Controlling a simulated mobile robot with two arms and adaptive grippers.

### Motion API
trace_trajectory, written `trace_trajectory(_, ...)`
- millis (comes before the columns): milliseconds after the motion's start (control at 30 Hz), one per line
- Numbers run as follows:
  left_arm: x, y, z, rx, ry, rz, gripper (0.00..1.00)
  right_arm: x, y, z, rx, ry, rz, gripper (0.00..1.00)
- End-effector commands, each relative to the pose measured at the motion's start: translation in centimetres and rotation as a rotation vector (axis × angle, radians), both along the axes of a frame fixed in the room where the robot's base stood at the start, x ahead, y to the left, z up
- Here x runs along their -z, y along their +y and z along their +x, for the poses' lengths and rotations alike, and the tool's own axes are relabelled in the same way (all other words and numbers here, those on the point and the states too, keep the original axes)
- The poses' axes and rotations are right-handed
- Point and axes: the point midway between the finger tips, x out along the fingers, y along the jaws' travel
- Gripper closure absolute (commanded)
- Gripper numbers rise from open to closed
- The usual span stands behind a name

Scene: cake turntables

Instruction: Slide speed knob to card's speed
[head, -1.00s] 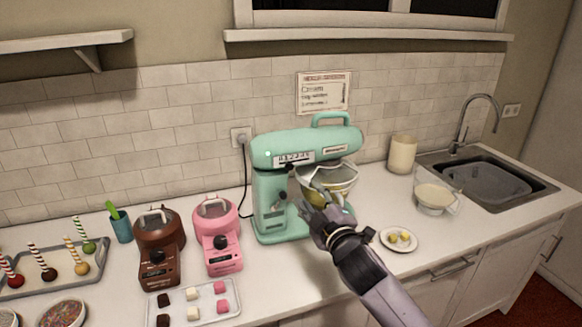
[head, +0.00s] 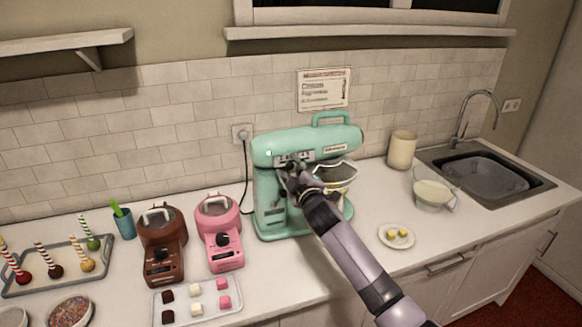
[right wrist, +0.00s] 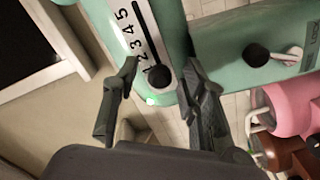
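The mint-green stand mixer (head: 300,146) stands on the counter with a numbered speed scale (right wrist: 143,35) on its side. In the right wrist view, the black speed knob (right wrist: 160,77) sits in the slot at the low end, by the 1. My right gripper (head: 291,170) is at the scale. Its two open fingers (right wrist: 160,72) straddle the knob with a visible gap; the knob is not gripped. The card (head: 325,90) hangs on the tiles above; "Cream" seems legible, but its speed is too small to read. My left gripper is out of view.
A second black knob (right wrist: 257,54) with a LOCK label sits near the scale. The mixer bowl (head: 338,177) is partly behind my right gripper. Pink (head: 220,235) and brown (head: 163,245) melting pots stand left of the mixer. A small plate (head: 396,237) lies to the right.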

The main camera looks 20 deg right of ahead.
Motion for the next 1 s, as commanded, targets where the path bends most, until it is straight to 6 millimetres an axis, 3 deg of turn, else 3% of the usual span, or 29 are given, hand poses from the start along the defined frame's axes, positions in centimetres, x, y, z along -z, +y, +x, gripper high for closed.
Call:
trace_trajectory(333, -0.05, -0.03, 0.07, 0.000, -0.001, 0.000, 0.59, 0.01, 0.01, 0.22, 0.000, 0.000, 0.000, 0.61)
trace_trajectory(900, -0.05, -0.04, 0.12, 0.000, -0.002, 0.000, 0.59, 0.06, 0.01, 0.20, 0.000, 0.001, 0.000, 0.99)
trace_trajectory(1000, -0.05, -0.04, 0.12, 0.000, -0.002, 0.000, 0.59, 0.07, 0.01, 0.20, 0.000, 0.001, 0.000, 1.00)
